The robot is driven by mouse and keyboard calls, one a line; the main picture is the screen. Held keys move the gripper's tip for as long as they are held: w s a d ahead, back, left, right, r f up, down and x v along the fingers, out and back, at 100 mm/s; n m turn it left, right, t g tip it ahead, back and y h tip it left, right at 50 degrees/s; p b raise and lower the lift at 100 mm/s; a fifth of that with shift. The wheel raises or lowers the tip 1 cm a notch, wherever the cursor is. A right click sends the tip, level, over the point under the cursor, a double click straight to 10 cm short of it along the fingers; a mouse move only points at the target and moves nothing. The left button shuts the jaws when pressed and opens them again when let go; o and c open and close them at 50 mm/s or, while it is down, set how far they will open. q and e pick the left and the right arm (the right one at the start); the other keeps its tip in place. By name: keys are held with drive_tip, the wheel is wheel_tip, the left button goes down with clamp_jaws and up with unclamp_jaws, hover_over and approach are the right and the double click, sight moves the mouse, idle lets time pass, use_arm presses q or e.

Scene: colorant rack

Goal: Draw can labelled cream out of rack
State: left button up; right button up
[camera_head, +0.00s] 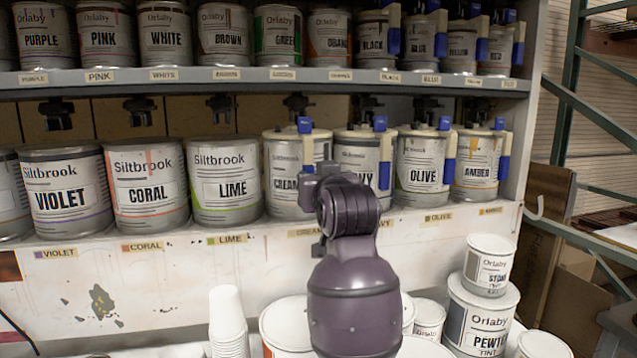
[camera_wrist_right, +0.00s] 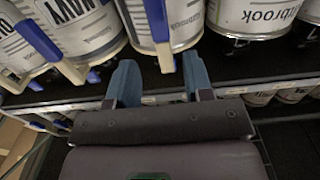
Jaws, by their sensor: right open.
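The cream can (camera_head: 284,168) stands upright in the lower rack row, between the lime can (camera_head: 224,182) and the navy can (camera_head: 358,150). Its label is partly hidden by my right gripper (camera_head: 318,182). It has a blue-and-cream handle (camera_head: 305,130) on its front. In the right wrist view the cream can (camera_wrist_right: 188,22) is at the top middle, its handle (camera_wrist_right: 157,28) pointing down between the fingers. My right gripper (camera_wrist_right: 160,78) is open, with one finger on each side of the handle's end and space around it. My left gripper is not in view.
The olive can (camera_head: 422,170) and amber can (camera_head: 477,165) stand further right. An upper shelf (camera_head: 270,82) of cans runs above the row. Below, white paint buckets (camera_head: 480,320) and stacked cups (camera_head: 229,320) crowd the front. Black fixtures hang under the upper shelf.

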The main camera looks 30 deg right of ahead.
sight(309, 170)
drive_tip(key=shift+x, duration=4.05)
clamp_jaws()
drive_tip(key=shift+r, duration=0.2)
